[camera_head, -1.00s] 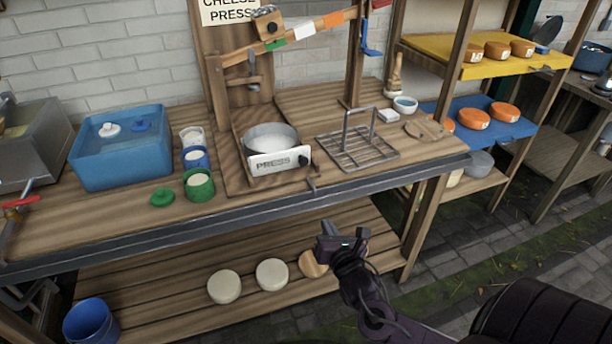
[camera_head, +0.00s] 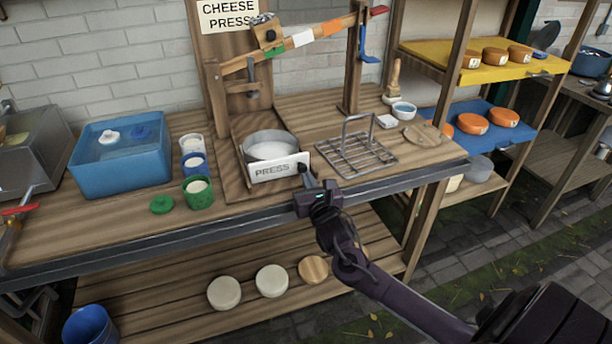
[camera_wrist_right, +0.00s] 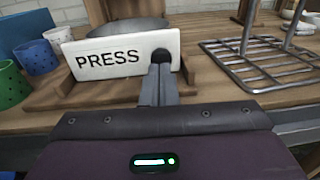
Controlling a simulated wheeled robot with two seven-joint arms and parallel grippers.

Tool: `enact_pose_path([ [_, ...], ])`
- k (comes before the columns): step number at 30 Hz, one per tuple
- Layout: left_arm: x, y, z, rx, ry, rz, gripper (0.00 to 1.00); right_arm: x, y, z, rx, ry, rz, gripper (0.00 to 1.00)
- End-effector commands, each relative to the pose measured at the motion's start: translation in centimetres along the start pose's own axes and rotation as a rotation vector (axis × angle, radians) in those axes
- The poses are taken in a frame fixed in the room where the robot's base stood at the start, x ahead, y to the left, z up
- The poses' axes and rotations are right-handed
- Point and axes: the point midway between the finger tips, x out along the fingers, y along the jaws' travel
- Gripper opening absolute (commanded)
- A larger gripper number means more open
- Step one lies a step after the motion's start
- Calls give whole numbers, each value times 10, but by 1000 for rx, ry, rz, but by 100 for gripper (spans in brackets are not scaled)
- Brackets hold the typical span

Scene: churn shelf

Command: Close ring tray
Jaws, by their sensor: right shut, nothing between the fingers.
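The ring tray is a wooden slide-in tray with a white front plate (camera_head: 276,168) marked PRESS and a dark round knob at its right end. A metal ring (camera_head: 270,145) with white contents sits in it, under the press lever. My right gripper (camera_head: 307,178) is shut and empty, its fingertips at the knob. In the right wrist view, the closed fingers (camera_wrist_right: 161,75) point at the knob (camera_wrist_right: 160,55) on the front plate (camera_wrist_right: 115,54). They look to be touching it or very close; I cannot tell which. My left gripper is out of view.
A wire rack (camera_head: 356,155) stands right of the tray. Blue, white and green cups (camera_head: 197,190) and a blue tub (camera_head: 120,160) stand left. The bench's front edge (camera_head: 180,238) runs below my gripper. Pale cheeses (camera_head: 272,281) lie on the lower shelf.

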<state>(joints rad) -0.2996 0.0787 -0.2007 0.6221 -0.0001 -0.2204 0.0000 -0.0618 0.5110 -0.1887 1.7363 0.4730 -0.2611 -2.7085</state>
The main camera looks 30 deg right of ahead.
Motion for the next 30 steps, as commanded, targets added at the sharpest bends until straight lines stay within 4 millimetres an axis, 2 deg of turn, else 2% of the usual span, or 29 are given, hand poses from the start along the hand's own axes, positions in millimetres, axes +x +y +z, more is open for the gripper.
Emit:
enact_pose_path([
  [3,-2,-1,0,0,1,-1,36,13,0,1,0,-1,-1,0],
  [6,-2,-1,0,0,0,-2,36,17,0,0,0,0,1,0],
  [18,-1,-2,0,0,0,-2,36,21,0,0,0,-1,1,0],
  [25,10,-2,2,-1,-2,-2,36,51,2,0,-1,-3,1,0],
  [30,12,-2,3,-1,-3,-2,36,61,2,0,-1,0,1,0],
])
